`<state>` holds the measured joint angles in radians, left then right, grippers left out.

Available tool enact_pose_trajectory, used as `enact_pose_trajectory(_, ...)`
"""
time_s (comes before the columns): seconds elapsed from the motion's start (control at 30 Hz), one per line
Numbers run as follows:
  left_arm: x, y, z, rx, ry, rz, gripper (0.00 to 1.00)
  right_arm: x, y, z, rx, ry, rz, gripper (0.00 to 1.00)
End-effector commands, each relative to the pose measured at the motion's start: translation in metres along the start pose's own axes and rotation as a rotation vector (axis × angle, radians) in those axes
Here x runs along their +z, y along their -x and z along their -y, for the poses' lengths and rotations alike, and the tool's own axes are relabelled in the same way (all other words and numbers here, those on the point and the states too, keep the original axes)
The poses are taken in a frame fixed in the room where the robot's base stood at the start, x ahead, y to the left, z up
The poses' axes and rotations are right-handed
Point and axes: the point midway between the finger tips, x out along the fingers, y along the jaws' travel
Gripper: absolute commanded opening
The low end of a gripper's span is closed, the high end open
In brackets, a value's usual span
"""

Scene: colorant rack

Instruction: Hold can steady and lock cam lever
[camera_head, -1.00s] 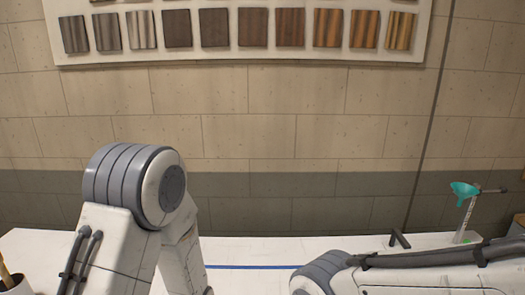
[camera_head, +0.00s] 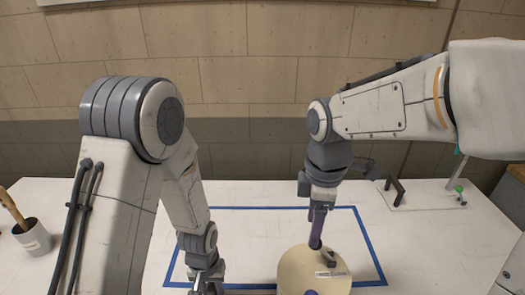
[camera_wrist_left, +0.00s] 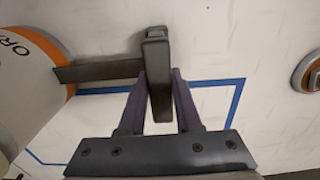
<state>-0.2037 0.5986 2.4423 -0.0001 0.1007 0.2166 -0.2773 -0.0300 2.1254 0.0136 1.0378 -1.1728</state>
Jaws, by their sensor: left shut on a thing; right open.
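The can (camera_head: 296,268) has a cream round top with a dark lever-like piece (camera_head: 328,257) and a small label on it. Its lower part is cut off by the frame. In the left wrist view, the can's white side (camera_wrist_left: 25,75) with an orange band shows at the left. My left gripper (camera_wrist_left: 158,85) is shut on a dark grey handle (camera_wrist_left: 100,70) that sticks out from the can. It shows low in the head view (camera_head: 207,288), left of the can. My right gripper (camera_head: 316,243) points down just above the can top, beside the dark piece; its fingers appear side-on and empty.
Blue tape (camera_head: 365,245) outlines a rectangle on the white table (camera_head: 90,215). A cup (camera_head: 33,237) with a wooden-handled tool stands at the far left. A dark bracket (camera_head: 394,190) and a stand (camera_head: 459,190) are at the back right. A round metal-rimmed thing (camera_wrist_left: 307,72) shows in the wrist view.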

Motion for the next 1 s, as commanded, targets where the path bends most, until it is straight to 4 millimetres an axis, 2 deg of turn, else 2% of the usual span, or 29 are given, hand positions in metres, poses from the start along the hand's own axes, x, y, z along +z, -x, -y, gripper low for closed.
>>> enact_pose_trajectory(0.13, 0.000, 0.000, 0.000, 0.000, 0.000, 0.000, 0.00, 0.012, 0.004, -0.018, -0.003, 0.099, 0.011, 0.65)
enact_pose_trajectory(0.37, 0.000, 0.000, 0.000, 0.000, 0.000, 0.000, 0.00, 0.017, -0.004, -0.024, -0.008, 0.143, 0.016, 0.65)
enact_pose_trajectory(0.8, 0.000, 0.000, 0.000, 0.000, 0.000, 0.000, 0.00, 0.018, -0.066, -0.022, -0.009, 0.141, 0.016, 0.65)
enact_pose_trajectory(1.0, 0.000, 0.000, 0.000, 0.000, 0.000, 0.000, 0.00, 0.018, -0.087, -0.023, -0.006, 0.141, 0.015, 0.65)
